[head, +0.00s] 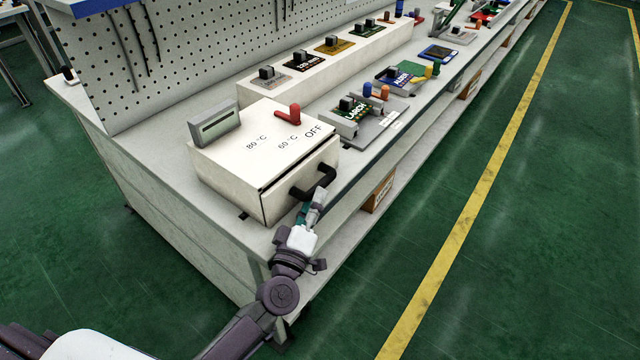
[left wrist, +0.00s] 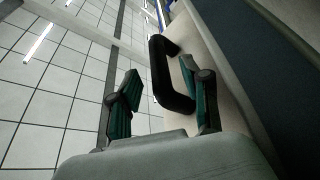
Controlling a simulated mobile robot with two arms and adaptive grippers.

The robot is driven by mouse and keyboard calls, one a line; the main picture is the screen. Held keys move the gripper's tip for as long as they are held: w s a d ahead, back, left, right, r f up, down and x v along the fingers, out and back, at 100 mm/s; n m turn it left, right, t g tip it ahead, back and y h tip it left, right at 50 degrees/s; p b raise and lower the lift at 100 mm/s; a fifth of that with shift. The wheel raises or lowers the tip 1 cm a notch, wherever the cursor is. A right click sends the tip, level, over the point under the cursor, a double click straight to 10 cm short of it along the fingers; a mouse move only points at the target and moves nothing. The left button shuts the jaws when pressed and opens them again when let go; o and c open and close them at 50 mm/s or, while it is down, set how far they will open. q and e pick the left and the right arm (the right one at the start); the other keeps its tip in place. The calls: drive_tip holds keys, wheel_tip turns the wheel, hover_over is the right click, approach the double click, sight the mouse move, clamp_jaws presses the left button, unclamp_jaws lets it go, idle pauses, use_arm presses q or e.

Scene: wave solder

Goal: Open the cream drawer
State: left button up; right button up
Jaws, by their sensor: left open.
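The cream drawer (head: 285,193) is the front of a cream box on the bench in the head view. A thin dark seam runs along its top edge, and the drawer looks shut or nearly so. Its black handle (head: 315,183) stands out from the front. My left gripper (head: 312,206) is open just below and in front of the handle. In the left wrist view the black handle (left wrist: 167,75) appears in the gap between the open green fingers (left wrist: 160,80), nearer the right finger. I cannot tell whether they touch. My right gripper is in neither view.
On top of the box are a red knob (head: 288,114) by "OFF" and a grey display (head: 215,124). Switch panels (head: 366,120) stand along the bench to the right. A pegboard (head: 180,50) rises behind. The green floor (head: 520,230) in front is clear.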

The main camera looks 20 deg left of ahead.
use_arm(q)
drive_tip(key=shift+x, duration=2.25)
clamp_jaws()
